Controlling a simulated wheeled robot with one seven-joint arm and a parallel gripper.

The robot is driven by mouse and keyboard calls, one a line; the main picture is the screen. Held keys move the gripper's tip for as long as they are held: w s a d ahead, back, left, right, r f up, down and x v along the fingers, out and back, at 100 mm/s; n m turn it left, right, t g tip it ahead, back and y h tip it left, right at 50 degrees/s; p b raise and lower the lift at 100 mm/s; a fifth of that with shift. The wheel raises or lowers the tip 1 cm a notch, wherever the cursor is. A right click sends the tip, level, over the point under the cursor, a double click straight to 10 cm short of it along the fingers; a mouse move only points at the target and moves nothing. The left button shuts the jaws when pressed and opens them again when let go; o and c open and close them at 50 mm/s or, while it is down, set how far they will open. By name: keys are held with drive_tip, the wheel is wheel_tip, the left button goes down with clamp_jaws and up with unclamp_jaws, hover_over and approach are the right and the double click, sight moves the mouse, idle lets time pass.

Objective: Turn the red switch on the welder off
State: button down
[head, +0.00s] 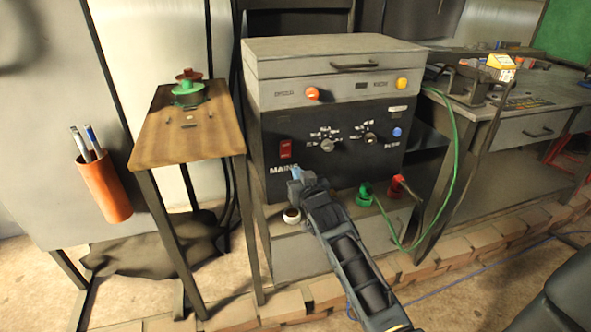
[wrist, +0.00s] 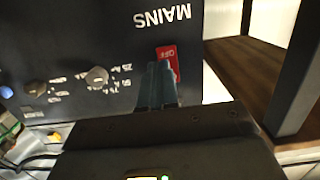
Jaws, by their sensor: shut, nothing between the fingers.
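The welder (head: 264,152) has a black front panel with a red rocker switch (head: 286,149) at its left, above the MAINS lettering. My gripper (head: 296,173) is shut and empty, just below and right of the switch in the head view. In the wrist view its bluish fingertips (wrist: 157,70) overlap the switch's edge and hide part of it. I cannot tell whether they touch it. The switch's rocker position is unclear.
Green (head: 364,194) and red (head: 396,187) cable plugs sit low on the welder's right.

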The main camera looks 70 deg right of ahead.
drive_tip(key=s+a+f, duration=0.1)
drive_tip(key=s+a, duration=0.3)
drive_tip(key=a, duration=0.1)
drive_tip(key=shift+s+a+f, duration=0.15)
drive_tip(key=shift+s+a, duration=0.1)
drive_tip(key=shift+s, duration=0.05)
idle(0.4)
drive_tip(key=s+a+r+n+t+y+p, duration=0.1)
drive_tip(key=s+a+n+t+y+p, duration=0.2)
drive_tip(key=a, duration=0.9)
drive_tip(key=s+a+r+n+t+y, duration=0.1)
drive_tip(key=s+a+r+n+y, duration=0.3)
drive_tip(key=a, duration=0.9)
drive_tip(key=s+a+r+n+y+p, duration=0.1)
drive_tip(key=s+a+r+y+p, duration=0.1)
drive_tip(key=s+a+r, duration=0.3)
drive_tip(key=s+a+r+n+y+p, duration=0.1)
drive_tip(key=s+a+r+n+y, duration=0.1)
drive_tip(key=s+a+r, duration=0.3)
drive_tip(key=s+a+y, duration=0.1)
drive_tip(key=s, duration=0.3)
drive_tip(key=shift+s+r+y+p, duration=0.2)
drive_tip(key=shift+r+y+p, duration=0.05)
drive_tip(key=shift+y+p, duration=0.15)
